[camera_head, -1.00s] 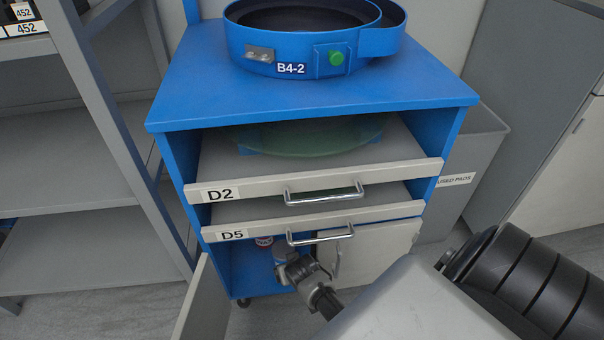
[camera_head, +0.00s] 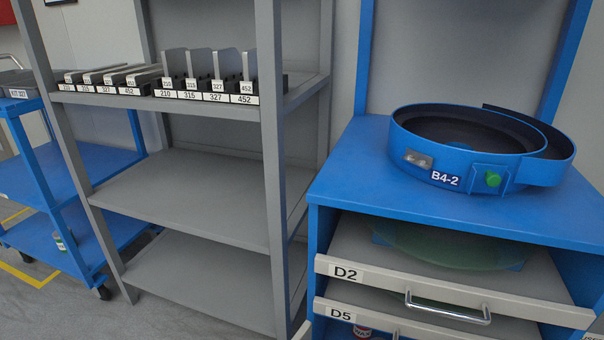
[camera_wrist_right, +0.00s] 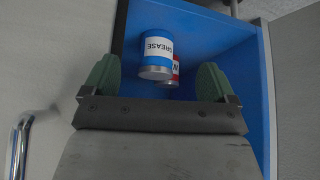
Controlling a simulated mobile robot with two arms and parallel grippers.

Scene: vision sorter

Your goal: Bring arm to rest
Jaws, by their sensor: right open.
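My right gripper (camera_wrist_right: 157,77) shows in the right wrist view with its two green fingers wide apart. Nothing is clamped between them. Beyond the fingers, a white and blue can marked GREASE (camera_wrist_right: 157,50) and a red-labelled can (camera_wrist_right: 175,72) stand in the blue cabinet compartment (camera_wrist_right: 225,45). How far the fingertips are from the cans is hard to tell. In the head view neither gripper shows. That view has the blue cabinet (camera_head: 345,190) at the right, with drawers D2 (camera_head: 385,283) and D5 (camera_head: 372,318) pulled partly out.
A blue bowl feeder marked B4-2 (camera_head: 415,168) stands on the cabinet. A grey shelf rack (camera_head: 190,200) holds numbered blocks on top, with its lower shelves bare. A blue cart (camera_head: 40,170) stands at the far left. A drawer handle (camera_wrist_right: 20,145) is close beside my right gripper.

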